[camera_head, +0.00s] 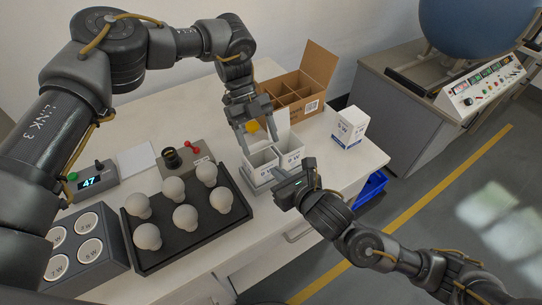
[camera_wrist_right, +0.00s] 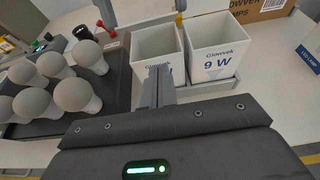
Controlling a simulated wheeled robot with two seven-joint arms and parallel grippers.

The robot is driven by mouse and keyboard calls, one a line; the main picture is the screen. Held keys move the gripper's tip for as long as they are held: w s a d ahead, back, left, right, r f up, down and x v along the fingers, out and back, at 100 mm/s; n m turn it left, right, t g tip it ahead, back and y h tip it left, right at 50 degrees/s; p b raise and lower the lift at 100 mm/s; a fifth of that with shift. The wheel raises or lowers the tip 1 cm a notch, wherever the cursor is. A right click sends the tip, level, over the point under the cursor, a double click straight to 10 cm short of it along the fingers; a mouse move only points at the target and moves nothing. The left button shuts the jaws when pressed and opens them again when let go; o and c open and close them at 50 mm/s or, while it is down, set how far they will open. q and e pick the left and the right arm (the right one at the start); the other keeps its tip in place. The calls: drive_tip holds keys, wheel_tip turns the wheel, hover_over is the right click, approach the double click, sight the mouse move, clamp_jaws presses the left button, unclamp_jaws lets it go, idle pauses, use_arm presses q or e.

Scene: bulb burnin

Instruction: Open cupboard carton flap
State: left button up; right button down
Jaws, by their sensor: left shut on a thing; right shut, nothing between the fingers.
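Two white open-topped cartons stand side by side: the left carton (camera_head: 259,174) and the right carton (camera_head: 291,160). In the right wrist view the left carton (camera_wrist_right: 157,52) and the right carton, marked 9 W (camera_wrist_right: 217,62), look empty. A pale panel (camera_head: 283,119) rises behind them. My left gripper (camera_head: 259,142) has its fingers spread across the left carton's upper back part and appears shut on it; exact contact is unclear. My right gripper (camera_head: 278,176) is shut and empty at the front of the left carton. Its fingertips (camera_wrist_right: 160,75) overlap that carton's front.
A closed white carton (camera_head: 350,128) stands on the table at right. A divided cardboard box (camera_head: 298,92) is behind. A dark tray (camera_head: 186,238) of several bulbs lies at left, beside a labelled block (camera_head: 88,270). A blue crate (camera_head: 371,188) sits below the right edge.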

sight(272, 162)
drive_tip(key=shift+x, duration=1)
drive_tip(key=shift+w+a+r, duration=0.2)
drive_tip(key=shift+w+r, duration=0.1)
drive_tip(key=shift+r, duration=0.2)
drive_tip(key=shift+w+a+r, duration=0.25)
drive_tip(key=shift+w+r, duration=0.05)
drive_tip(key=shift+r, duration=0.2)
drive_tip(key=shift+w+a+r, duration=0.25)
drive_tip(key=shift+w+r, duration=0.05)
drive_tip(key=shift+r, duration=0.3)
use_arm(q)
drive_tip(key=shift+s+f, duration=0.1)
use_arm(e)
drive_tip(key=shift+w+a+r, duration=0.3)
drive_tip(key=shift+w+r, duration=0.05)
drive_tip(key=shift+r, duration=0.35)
use_arm(q)
drive_tip(key=o, duration=1.4)
